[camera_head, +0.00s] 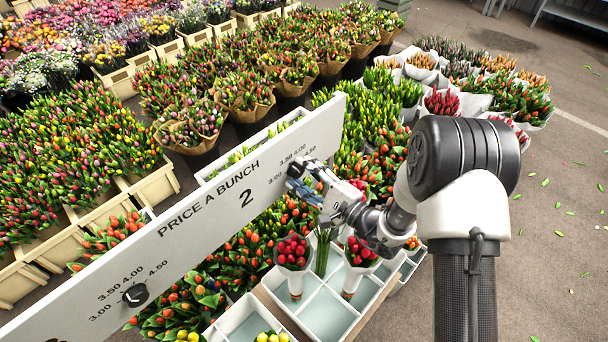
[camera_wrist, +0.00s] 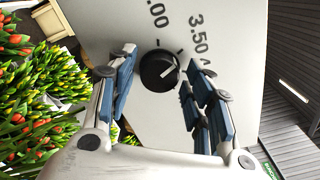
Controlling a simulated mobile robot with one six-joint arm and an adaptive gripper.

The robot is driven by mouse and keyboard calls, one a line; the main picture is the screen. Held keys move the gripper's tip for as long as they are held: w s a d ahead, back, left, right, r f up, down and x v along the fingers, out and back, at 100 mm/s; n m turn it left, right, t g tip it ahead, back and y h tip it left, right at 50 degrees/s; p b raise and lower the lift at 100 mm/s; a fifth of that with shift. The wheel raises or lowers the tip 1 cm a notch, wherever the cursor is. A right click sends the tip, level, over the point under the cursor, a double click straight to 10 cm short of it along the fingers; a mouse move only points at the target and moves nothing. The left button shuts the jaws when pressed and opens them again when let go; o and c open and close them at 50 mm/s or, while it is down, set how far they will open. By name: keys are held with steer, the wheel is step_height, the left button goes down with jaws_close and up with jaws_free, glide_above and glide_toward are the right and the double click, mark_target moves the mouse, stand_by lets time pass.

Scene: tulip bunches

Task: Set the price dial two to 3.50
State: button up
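The white price board (camera_head: 205,215) reads "PRICE A BUNCH" and carries a large "2" beside price dial two. In the head view my gripper covers this dial, with 3.00, 3.50 and 4.00 printed around it. In the wrist view the dial is a round black knob (camera_wrist: 154,72) with a white pointer line towards the upper right; I cannot tell exactly which mark it meets. My gripper (camera_head: 302,184) is at the board, its blue-padded fingers (camera_wrist: 160,88) open on both sides of the knob. Gaps show between fingers and knob.
Another black dial (camera_head: 134,295) with its own price marks is at the board's lower left. Red tulip bunches (camera_head: 292,252) stand in a divided white crate (camera_head: 325,312) below the board. Dense tulip buckets fill the space behind. Open floor (camera_head: 560,240) lies to the right.

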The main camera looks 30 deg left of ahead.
steer(key=shift+o, duration=0.4)
steer(key=v, duration=1.2)
steer(key=shift+r, duration=0.15)
